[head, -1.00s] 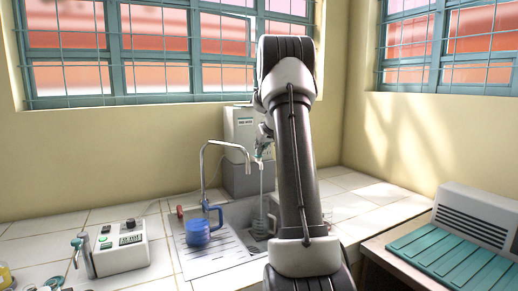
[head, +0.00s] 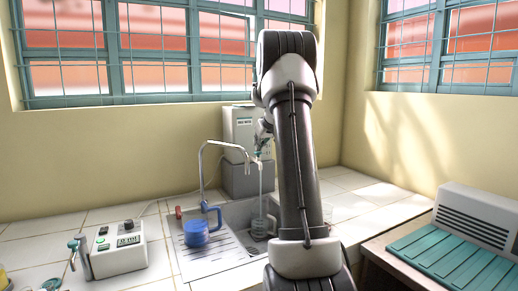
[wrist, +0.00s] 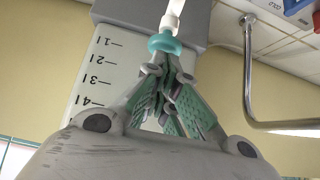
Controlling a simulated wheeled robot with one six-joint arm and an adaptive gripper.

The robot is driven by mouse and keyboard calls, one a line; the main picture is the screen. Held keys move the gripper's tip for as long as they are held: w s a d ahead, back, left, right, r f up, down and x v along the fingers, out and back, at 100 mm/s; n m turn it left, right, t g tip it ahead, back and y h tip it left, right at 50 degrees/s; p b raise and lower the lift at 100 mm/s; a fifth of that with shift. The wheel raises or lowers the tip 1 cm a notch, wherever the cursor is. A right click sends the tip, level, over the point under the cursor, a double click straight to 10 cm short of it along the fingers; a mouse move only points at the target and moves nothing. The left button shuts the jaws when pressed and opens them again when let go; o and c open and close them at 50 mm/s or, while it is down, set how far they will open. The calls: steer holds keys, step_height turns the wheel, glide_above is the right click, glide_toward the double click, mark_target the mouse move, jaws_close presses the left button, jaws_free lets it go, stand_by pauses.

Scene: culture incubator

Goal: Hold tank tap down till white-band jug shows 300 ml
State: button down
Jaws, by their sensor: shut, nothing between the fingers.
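The white tank (head: 240,130) stands on a grey block behind the sink, and its marked side (wrist: 88,75) shows in the wrist view. My gripper (wrist: 166,75) is shut with its fingertips against the teal tap (wrist: 164,44), holding nothing between them. In the head view my gripper (head: 263,142) is small and partly behind my arm. A thin pale stream runs from the tap down to a clear jug (head: 260,227) in the sink. The jug's band and level are too small to read.
A curved metal faucet (head: 202,165) arches over the sink (head: 240,212), left of the tank; its pipe also shows in the wrist view (wrist: 248,80). A white device with a display (head: 118,250) stands on the tiled counter at left. A teal ribbed mat (head: 450,262) lies at right.

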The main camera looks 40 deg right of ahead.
steer(key=w+r+v, duration=0.1)
steer(key=v, duration=1)
steer(key=shift+r, duration=0.2)
steer(key=shift+s, duration=0.1)
steer(key=s+a+f+m+g+y, duration=0.1)
steer(key=s+a+f+m+g, duration=0.2)
steer(key=s+f, duration=0.4)
steer(key=s+a+f+n, duration=0.2)
steer(key=s+a, duration=1.1)
steer(key=a, duration=0.1)
steer(key=s+a+f+n+g+y, duration=0.1)
steer(key=s+a+n, duration=0.2)
steer(key=s+a, duration=0.9)
steer(key=shift+s+a+f+n, duration=0.3)
steer(key=shift+s+a+f, duration=0.1)
steer(key=shift+a, duration=0.65)
